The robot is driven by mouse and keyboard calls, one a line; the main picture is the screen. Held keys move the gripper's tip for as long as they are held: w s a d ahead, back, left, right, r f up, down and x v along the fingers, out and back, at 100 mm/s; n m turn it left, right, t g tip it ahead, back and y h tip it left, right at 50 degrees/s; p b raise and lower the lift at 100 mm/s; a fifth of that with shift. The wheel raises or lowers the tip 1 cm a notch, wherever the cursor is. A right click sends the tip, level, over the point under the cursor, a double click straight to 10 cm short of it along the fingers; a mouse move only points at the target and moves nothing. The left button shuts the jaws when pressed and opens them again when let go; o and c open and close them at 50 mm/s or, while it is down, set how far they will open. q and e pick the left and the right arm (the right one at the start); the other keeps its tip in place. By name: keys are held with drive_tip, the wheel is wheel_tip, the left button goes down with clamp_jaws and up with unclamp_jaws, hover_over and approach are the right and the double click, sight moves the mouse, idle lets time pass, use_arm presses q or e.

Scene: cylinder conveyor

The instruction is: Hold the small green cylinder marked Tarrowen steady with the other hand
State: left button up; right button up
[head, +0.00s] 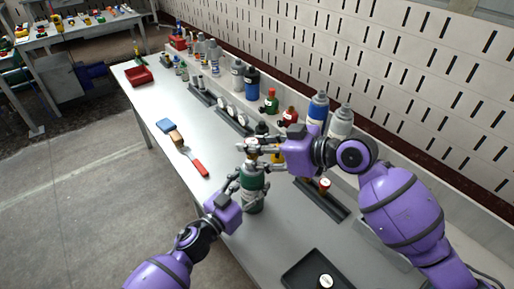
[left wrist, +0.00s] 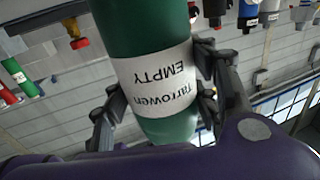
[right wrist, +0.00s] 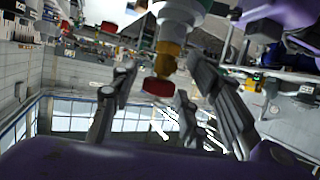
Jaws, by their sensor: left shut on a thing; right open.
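The small green cylinder (head: 254,198) stands upright on the bench in the head view. In the left wrist view the green cylinder (left wrist: 145,35) carries a white label reading "Tarrowen EMPTY", seen upside down. My left gripper (head: 247,183) is shut around its body; its fingers lie on both sides of the label in the left wrist view (left wrist: 160,100). My right gripper (head: 258,146) is at the cylinder's top. In the right wrist view it is open (right wrist: 165,85), with the brass valve (right wrist: 167,58) and red knob (right wrist: 158,87) between its fingers, not visibly gripped.
A dark rack (head: 332,207) with valve pieces lies right of the cylinder. A black tray (head: 298,277) sits at the near edge. Several bottles, among them a blue one (head: 252,84), line the back. A red-handled tool (head: 198,165) and red bin (head: 138,75) lie left.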

drive_tip(key=shift+n+g+y, duration=0.3)
drive_tip(key=shift+n+g, duration=0.2)
drive_tip(key=shift+n, duration=0.1)
drive_tip(key=shift+w+d+n+g, duration=0.1)
drive_tip(key=shift+w+n+g, duration=0.15)
drive_tip(key=shift+n+g, duration=0.35)
drive_tip(key=n+g, duration=0.1)
drive_tip(key=n+g+y, duration=0.1)
drive_tip(key=shift+w+g, duration=0.2)
drive_tip(key=shift+g, duration=0.1)
drive_tip(key=shift+w+n+g, duration=0.1)
drive_tip(key=shift+n+g, duration=0.9)
drive_tip(key=shift+g, duration=0.2)
drive_tip(key=shift+n+g, duration=0.4)
